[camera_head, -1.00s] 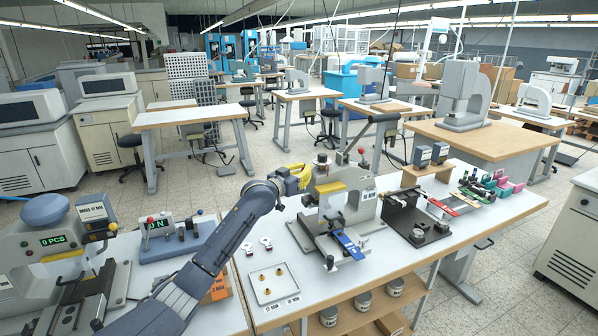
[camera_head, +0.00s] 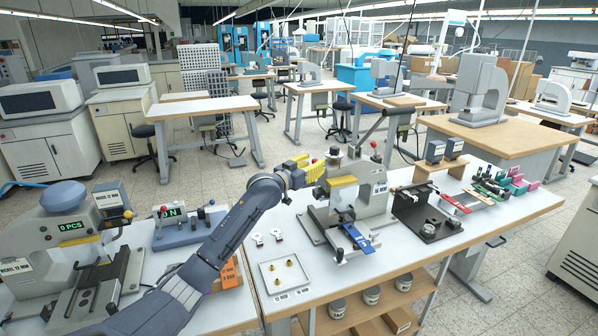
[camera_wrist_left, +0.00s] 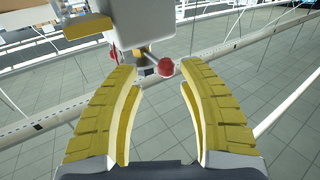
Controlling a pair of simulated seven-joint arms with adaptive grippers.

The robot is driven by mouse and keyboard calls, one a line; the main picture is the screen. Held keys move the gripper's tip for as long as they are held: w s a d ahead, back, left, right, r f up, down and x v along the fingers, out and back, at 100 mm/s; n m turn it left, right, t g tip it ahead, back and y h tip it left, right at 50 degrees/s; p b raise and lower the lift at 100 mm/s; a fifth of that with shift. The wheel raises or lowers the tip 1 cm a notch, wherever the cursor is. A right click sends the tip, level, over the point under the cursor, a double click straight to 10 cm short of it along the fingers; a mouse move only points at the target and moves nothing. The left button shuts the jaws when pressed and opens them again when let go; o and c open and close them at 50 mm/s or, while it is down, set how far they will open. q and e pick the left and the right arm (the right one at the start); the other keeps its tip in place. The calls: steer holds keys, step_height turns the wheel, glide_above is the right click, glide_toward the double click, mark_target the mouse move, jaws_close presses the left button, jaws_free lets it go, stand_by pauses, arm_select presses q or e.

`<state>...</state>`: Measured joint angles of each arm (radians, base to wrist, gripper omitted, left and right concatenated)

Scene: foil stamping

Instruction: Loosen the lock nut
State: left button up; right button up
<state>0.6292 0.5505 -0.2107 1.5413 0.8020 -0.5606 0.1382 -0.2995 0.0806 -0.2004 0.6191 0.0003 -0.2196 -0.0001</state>
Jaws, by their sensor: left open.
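My left gripper (camera_head: 301,164), with yellow fingers, is at the left side of the upper part of a grey stamping press (camera_head: 375,190) on the middle bench. In the left wrist view the fingers (camera_wrist_left: 158,95) are spread and nothing is held between them. A round red knob (camera_wrist_left: 166,68) on a thin rod lies ahead, in line with the gap and apart from the fingers. A brass-coloured piece and another red knob (camera_wrist_left: 113,57) are by the grey press body (camera_wrist_left: 137,22). I cannot tell which part is the lock nut. My right gripper is not in view.
A square tray (camera_head: 265,276) with small brass parts lies on the bench in front of the press. A black fixture (camera_head: 428,228) stands to its right. A second press (camera_head: 30,252) and a small control box (camera_head: 188,236) are at the left.

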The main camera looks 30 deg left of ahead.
arm_select(q)
steer(key=s+a, duration=0.2)
steer(key=s, duration=0.8)
